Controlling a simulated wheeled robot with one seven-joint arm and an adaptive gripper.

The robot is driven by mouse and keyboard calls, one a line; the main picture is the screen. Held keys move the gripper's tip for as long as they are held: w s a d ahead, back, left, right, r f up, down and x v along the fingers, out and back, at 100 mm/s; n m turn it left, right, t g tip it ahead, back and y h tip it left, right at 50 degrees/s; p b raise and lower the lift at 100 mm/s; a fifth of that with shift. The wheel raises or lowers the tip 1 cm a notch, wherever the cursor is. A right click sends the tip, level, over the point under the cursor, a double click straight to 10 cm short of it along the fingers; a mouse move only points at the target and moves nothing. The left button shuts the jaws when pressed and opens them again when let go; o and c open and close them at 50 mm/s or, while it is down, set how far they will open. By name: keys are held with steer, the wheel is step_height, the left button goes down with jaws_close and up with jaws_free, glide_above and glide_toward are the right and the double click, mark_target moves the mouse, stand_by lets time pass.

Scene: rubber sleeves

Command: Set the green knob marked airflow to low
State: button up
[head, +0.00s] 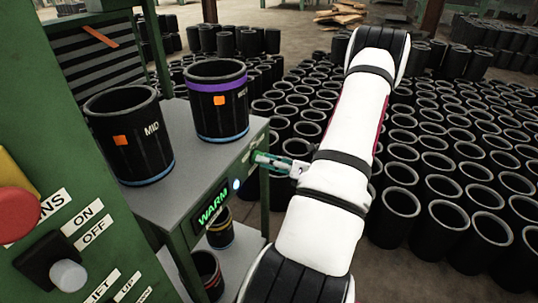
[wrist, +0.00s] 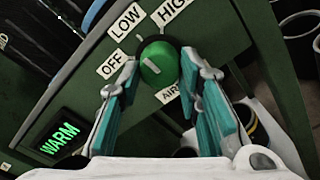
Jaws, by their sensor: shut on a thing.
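The green knob (wrist: 163,60) sits on the front panel (wrist: 75,90) of a green-framed table in the wrist view. Its white mark lies on the side toward the OFF label (wrist: 112,64). The LOW label (wrist: 125,20) is above it and HIGH (wrist: 173,9) is to the upper right. A partly covered label starting AIR (wrist: 169,95) is below the knob. My gripper (wrist: 158,66) has its teal-padded fingers on either side of the knob, shut on it. In the head view my gripper (head: 270,161) reaches the panel from the right and hides the knob.
A lit WARM display (head: 213,205) is on the same panel. Two black sleeves, one marked MID (head: 130,140) and one with a purple band (head: 217,105), stand on the tabletop (head: 180,185). Many black sleeves (head: 440,150) crowd the floor at right. A control box (head: 60,215) is at left.

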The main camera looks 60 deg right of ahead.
steer(key=shift+m, duration=0.4)
steer(key=o, duration=1.1)
steer(key=shift+o, duration=0.2)
steer(key=shift+s, duration=0.1)
steer(key=s, duration=1.1)
steer(key=shift+s+d, duration=0.4)
steer(key=shift+d, duration=0.05)
